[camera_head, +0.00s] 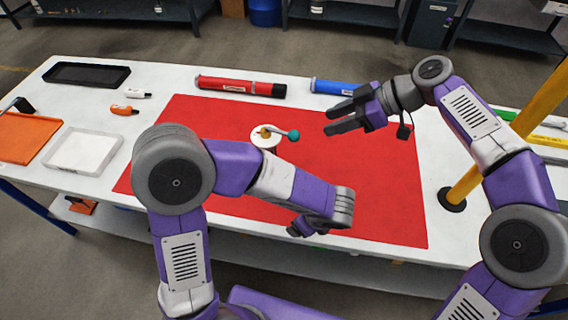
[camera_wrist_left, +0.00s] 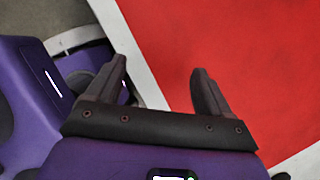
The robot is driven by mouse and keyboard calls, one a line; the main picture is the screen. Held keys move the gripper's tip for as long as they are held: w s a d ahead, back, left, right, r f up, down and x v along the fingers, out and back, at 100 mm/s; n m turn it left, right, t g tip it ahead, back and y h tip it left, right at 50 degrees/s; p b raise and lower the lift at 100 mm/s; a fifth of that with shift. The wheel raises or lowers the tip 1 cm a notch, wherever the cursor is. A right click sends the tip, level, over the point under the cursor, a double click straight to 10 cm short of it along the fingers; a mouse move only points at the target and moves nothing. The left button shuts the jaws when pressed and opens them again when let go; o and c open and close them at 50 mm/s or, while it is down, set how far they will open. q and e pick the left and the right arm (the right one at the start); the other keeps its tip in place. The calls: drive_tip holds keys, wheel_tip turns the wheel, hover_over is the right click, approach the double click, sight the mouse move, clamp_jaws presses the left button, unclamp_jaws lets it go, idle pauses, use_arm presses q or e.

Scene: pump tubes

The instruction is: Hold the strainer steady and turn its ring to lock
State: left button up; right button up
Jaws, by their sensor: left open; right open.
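A white round piece (camera_head: 261,143) with a yellow centre and a teal-knobbed lever (camera_head: 291,135) stands on the red mat (camera_head: 385,205); I cannot tell whether it is the strainer. A red tube (camera_head: 225,84) with a black end and a blue tube (camera_head: 333,87) lie along the back of the table. No ring is clearly told apart. My right gripper (camera_head: 329,120) is open and empty above the mat, right of the round piece and apart from it. My left gripper (camera_wrist_left: 160,68) is open and empty over the mat's edge; in the head view my arm mostly hides it.
A black tray (camera_head: 88,83), an orange tray (camera_head: 20,146) and a white tray (camera_head: 62,165) sit on the left, near two small bottles (camera_head: 124,110). A yellow post (camera_head: 500,140) rises at right, with more tubes (camera_head: 548,140) beyond. The mat's right part is clear.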

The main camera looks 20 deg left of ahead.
use_arm(q)
drive_tip(key=w+a+y, duration=0.1)
drive_tip(key=w+a+r+t+y, duration=0.1)
drive_tip(key=w+a, duration=0.1)
drive_tip(key=w+a+r+m+t+y, duration=0.1)
drive_tip(key=a, duration=0.1)
drive_tip(key=shift+w+a+r, duration=0.1)
drive_tip(key=shift+w, duration=0.15)
drive_tip(key=w+a+r+m+t+y, duration=0.1)
drive_tip(key=w+a+r+t+y, duration=0.3)
drive_tip(key=w+r, duration=0.1)
drive_tip(key=x, duration=0.7)
drive_tip(key=shift+w+a+r, duration=0.1)
drive_tip(key=shift+a, duration=0.1)
